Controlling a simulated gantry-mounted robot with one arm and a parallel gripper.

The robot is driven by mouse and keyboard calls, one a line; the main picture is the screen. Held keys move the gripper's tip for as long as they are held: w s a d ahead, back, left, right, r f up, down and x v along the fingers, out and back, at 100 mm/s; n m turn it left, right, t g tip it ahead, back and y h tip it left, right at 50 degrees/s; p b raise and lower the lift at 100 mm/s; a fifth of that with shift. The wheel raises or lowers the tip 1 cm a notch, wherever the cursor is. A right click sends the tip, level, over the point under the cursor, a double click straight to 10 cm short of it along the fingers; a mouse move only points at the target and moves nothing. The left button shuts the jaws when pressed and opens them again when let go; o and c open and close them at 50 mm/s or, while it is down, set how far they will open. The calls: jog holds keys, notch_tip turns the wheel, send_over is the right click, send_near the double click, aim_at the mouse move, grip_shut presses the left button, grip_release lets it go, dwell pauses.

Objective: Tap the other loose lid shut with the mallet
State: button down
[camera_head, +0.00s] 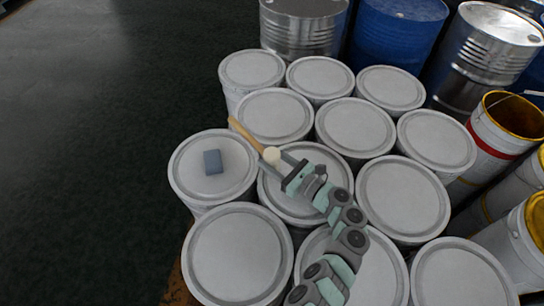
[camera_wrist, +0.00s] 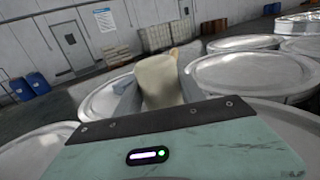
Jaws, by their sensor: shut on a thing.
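My gripper (camera_head: 279,166) is shut on the mallet, over the lid (camera_head: 320,160) of a pail in the middle of the group. The mallet has a pale cream head (camera_head: 271,155) and a wooden handle (camera_head: 245,134) pointing up-left in the head view. In the wrist view the cream head (camera_wrist: 158,82) sits between my two fingers (camera_wrist: 160,92), hiding most of the handle. Several white pails with grey-white lids stand close together. I cannot tell which lid is loose; the lids look roughly level. Whether the mallet touches a lid is unclear.
A blue-grey block (camera_head: 213,162) lies on the left pail's lid (camera_head: 181,178). Blue (camera_head: 397,30) and silver drums (camera_head: 303,28) stand behind. Open yellow-rimmed pails (camera_head: 508,120) stand at right. The dark floor (camera_head: 90,160) at left is clear.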

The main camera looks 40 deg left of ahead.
aim_at(272, 153)
jog(key=shift+f, duration=0.75)
jog(key=shift+r, duration=0.1)
notch_tip(272, 153, up, 6)
jog(key=p, duration=0.6)
jog(key=shift+r, duration=0.15)
